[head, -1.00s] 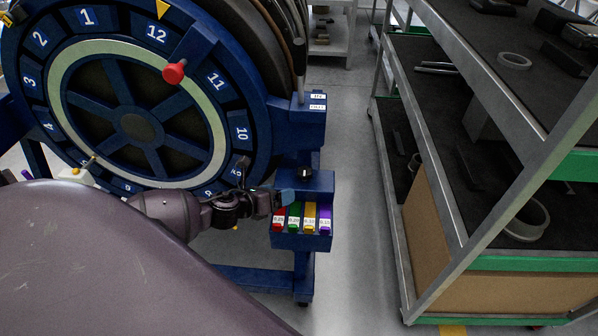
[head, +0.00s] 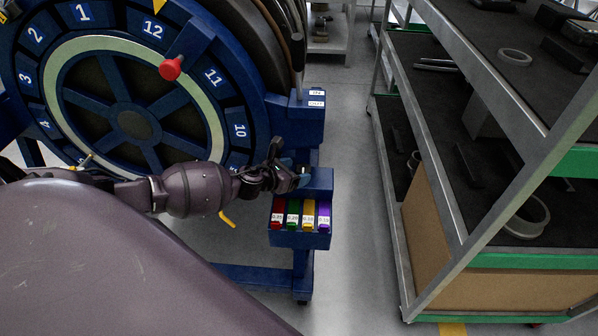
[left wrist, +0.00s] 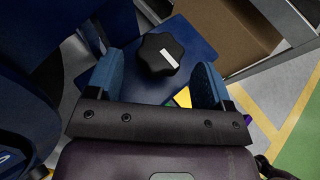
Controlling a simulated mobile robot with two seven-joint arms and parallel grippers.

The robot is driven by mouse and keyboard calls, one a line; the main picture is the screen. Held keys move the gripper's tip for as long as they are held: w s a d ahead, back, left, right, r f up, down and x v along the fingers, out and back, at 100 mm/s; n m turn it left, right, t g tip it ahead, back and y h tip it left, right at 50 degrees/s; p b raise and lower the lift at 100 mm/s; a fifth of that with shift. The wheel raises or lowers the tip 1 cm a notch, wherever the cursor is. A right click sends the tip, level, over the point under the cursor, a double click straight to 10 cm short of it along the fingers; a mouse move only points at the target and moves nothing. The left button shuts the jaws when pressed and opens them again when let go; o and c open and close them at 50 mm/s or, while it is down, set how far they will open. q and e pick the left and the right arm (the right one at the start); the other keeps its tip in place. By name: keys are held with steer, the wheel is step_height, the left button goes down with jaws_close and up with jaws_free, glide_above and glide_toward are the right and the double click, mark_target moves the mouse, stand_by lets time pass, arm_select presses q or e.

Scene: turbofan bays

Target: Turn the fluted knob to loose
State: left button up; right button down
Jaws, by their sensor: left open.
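The fluted knob (left wrist: 160,53) is black with a lobed rim and a white mark on its top, in the upper middle of the left wrist view. It stands on a blue block. My left gripper (left wrist: 158,68) is open, with one blue finger to the left of the knob and one to the right. Gaps show between the fingers and the knob, and its height relative to the fingertips is hard to tell. In the head view my left gripper (head: 297,180) covers the knob at the blue post. My right gripper is out of view.
A blue holder (head: 300,241) with red, green, yellow and purple labelled pieces sits just below my left gripper. The numbered blue wheel (head: 130,120) with a red handle (head: 171,68) is on the left. A grey shelf cart (head: 470,180) stands on the right, with clear floor between.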

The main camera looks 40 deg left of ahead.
arm_select(q)
steer(key=shift+x, duration=0.8)
